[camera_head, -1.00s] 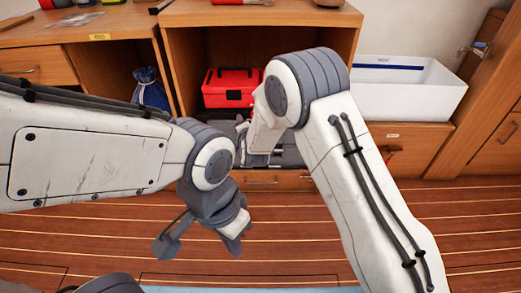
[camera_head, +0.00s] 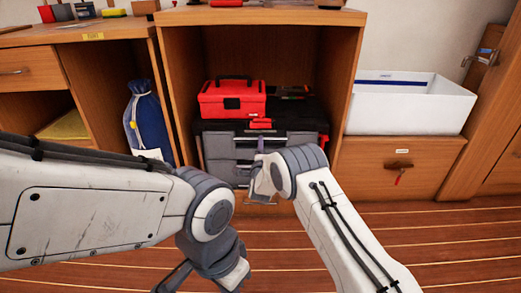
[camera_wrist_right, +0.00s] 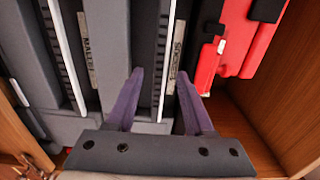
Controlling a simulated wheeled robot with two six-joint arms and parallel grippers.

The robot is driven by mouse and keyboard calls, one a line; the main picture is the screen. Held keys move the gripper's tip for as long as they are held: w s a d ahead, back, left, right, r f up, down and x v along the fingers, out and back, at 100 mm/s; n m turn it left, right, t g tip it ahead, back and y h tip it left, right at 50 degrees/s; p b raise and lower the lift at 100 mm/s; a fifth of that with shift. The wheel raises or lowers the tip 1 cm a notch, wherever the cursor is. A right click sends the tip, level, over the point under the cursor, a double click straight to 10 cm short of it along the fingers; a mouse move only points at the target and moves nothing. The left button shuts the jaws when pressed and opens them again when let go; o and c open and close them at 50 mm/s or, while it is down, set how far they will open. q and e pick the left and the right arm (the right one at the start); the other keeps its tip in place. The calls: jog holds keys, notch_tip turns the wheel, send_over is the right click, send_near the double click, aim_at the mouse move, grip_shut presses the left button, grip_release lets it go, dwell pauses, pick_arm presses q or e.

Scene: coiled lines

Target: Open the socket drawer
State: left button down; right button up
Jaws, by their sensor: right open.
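A grey drawer unit with a black top (camera_head: 313,112) stands in the open wooden cabinet. Its top drawer (camera_head: 226,139) appears shut. In the right wrist view, a white label (camera_wrist_right: 178,55) on the drawer nearest the red box seems to read "SOCKETS", though it is small and turned. Another label (camera_wrist_right: 87,62) marks the drawer beside it. My right gripper (camera_head: 261,146) is at the unit's front. In its wrist view the open purple fingers (camera_wrist_right: 160,78) straddle a grey front edge or handle; contact is unclear. My left gripper (camera_head: 205,277) hangs low, open and empty.
A red toolbox (camera_head: 232,99) sits on the unit. The cabinet's right side wall (camera_wrist_right: 262,135) is close to my right gripper. A blue bag (camera_head: 146,118) stands left, a white bin (camera_head: 410,105) right. The wooden floor (camera_head: 420,235) in front is clear.

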jog(key=shift+w+b, duration=0.3)
jog(key=shift+w, duration=0.8)
grip_shut()
dwell(0.7)
